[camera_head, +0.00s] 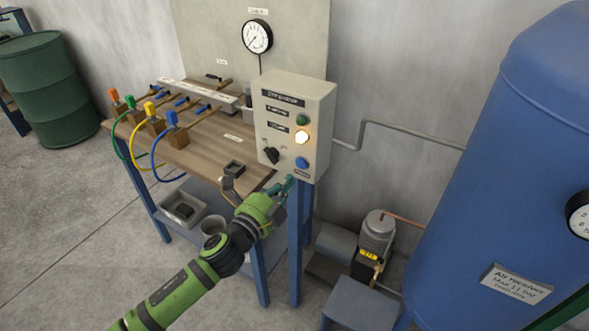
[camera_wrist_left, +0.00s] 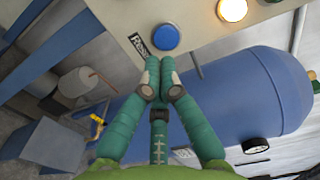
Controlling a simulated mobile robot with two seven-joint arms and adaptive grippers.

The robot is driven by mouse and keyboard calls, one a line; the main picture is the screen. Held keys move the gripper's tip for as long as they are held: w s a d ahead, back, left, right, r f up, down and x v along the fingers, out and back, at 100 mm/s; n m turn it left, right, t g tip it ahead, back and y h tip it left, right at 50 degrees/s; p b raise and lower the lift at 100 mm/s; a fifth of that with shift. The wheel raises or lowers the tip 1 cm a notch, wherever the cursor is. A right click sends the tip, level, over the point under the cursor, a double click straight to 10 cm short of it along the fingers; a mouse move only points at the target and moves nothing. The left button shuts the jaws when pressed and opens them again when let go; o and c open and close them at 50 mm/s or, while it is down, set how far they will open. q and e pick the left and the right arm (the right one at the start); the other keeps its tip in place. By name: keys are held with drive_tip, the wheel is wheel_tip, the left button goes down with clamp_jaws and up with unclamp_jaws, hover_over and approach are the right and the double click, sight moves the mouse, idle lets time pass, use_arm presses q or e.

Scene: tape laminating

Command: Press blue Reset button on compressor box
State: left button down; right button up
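The grey compressor box (camera_head: 293,125) stands on the right end of the workbench. Its blue Reset button (camera_head: 302,163) is low on the front face, under a lit amber lamp (camera_head: 302,137) and a green button (camera_head: 302,119). In the left wrist view the blue button (camera_wrist_left: 166,37) lies just beyond my fingertips, beside a Reset label (camera_wrist_left: 139,44). My left gripper (camera_head: 287,184) is just below the button, with its teal fingers closed together and nothing seen between them; it also shows in the left wrist view (camera_wrist_left: 159,65). I cannot tell whether the fingertips touch the box. My right gripper is not seen.
A black rotary switch (camera_head: 271,155) is left of the button. The wooden bench (camera_head: 205,145) holds colored valves and hoses. A large blue air receiver (camera_head: 490,150) stands right, with a small compressor (camera_head: 375,235) on the floor between. A green drum (camera_head: 48,90) is far left.

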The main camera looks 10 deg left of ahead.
sight(301, 167)
use_arm(q)
drive_tip(key=shift+p+x, duration=0.35)
drive_tip(key=shift+x, duration=1.75)
